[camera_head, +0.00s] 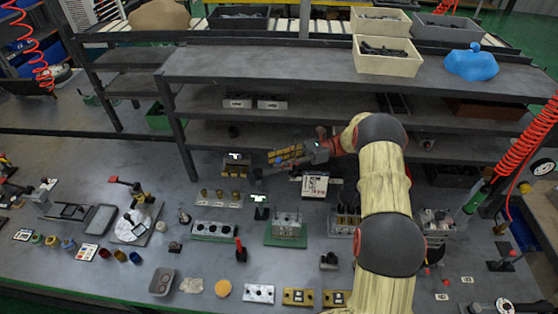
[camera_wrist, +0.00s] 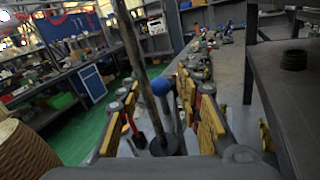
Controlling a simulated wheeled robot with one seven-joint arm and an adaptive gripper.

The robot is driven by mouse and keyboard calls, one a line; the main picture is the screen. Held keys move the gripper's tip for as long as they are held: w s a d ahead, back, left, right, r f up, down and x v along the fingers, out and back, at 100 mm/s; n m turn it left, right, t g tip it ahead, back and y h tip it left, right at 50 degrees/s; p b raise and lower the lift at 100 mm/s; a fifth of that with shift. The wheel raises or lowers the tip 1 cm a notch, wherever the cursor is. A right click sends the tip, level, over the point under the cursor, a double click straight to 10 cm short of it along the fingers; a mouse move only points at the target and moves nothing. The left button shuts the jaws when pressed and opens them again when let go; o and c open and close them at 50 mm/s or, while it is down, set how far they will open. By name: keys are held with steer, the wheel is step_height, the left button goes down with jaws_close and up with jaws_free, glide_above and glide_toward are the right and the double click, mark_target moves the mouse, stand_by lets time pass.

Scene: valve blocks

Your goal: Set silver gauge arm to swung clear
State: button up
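My gripper (camera_head: 274,159) reaches left over the back of the bench, just in front of the shelf unit. Its yellow-padded fingers also show in the wrist view (camera_wrist: 160,100). They stand apart, with a grey rod (camera_wrist: 143,75) and a blue ball (camera_wrist: 162,86) showing in the gap between them. The rod slants down to a dark round base (camera_wrist: 165,146). I see no finger clearly touching the rod or ball. A small dark post (camera_head: 257,175) stands just left of my fingertips in the head view. I cannot tell for sure which part is the silver gauge arm.
A brass block with a black-and-white top (camera_head: 237,160) sits left of my gripper. A white printed box (camera_head: 314,185) lies below it. Shelves (camera_head: 260,68) rise behind. Valve blocks (camera_head: 214,230) and fixtures crowd the bench; a red coiled hose (camera_head: 520,145) hangs at right.

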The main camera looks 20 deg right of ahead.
steer(key=d, duration=0.7)
steer(key=shift+d, duration=0.25)
